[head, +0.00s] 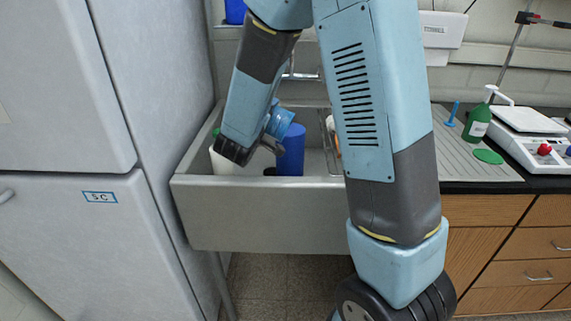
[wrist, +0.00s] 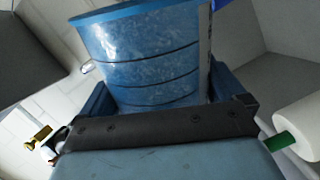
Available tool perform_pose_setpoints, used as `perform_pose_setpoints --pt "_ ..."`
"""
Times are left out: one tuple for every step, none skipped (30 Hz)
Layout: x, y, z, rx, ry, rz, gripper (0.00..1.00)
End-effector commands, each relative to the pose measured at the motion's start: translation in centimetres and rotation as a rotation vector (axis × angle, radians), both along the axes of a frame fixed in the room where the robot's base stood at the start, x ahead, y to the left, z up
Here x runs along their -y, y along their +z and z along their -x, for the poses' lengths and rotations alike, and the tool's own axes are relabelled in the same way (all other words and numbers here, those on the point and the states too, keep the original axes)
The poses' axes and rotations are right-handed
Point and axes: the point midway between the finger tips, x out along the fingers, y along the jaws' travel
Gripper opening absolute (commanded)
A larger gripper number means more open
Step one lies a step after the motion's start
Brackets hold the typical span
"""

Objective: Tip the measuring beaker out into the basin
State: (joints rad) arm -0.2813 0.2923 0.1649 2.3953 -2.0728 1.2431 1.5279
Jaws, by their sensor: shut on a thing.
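The measuring beaker (wrist: 140,55) is blue with dark ring lines and fills the middle of the wrist view, its wide rim at the top. My gripper (wrist: 162,98) is shut on it, a finger on each side. In the head view the beaker (head: 280,121) is small, partly behind my arm and looks tilted, over the grey basin (head: 265,212). What is inside the beaker cannot be seen.
In the basin stand a dark blue cylinder (head: 291,152) and a white bottle (head: 222,163); the bottle's green cap (wrist: 281,142) shows in the wrist view. A tall grey cabinet (head: 150,150) borders the left. A green bottle (head: 478,122) and a scale (head: 530,130) are on the right counter.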

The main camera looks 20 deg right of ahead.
Motion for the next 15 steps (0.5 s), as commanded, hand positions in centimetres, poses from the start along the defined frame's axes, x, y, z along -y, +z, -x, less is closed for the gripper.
perform_pose_setpoints --pt "0.05 0.06 0.02 0.004 0.0 -0.006 0.52" --pt "0.08 0.08 0.04 0.006 0.0 -0.009 0.52" --pt "0.07 0.11 0.07 0.009 0.0 -0.014 0.52" --pt "0.08 0.12 0.09 0.012 0.0 -0.018 0.52" --pt "0.09 0.14 0.1 0.013 0.0 -0.02 0.52" --pt "0.12 0.17 0.13 0.016 0.0 -0.024 0.52" --pt "0.14 0.18 0.14 0.018 -0.001 -0.028 0.52" --pt "0.17 0.2 0.16 0.021 0.0 -0.032 0.52" --pt "0.2 0.22 0.18 0.024 0.0 -0.036 0.52" --pt "0.23 0.24 0.21 0.026 0.0 -0.041 0.52" --pt "0.25 0.26 0.22 0.029 0.0 -0.044 0.52" --pt "0.34 0.28 0.24 0.031 0.0 -0.047 0.52" --pt "0.37 0.3 0.26 0.033 0.0 -0.051 0.52" --pt "0.4 0.31 0.29 0.035 0.0 -0.054 0.52" --pt "0.43 0.34 0.3 0.039 0.0 -0.059 0.52"
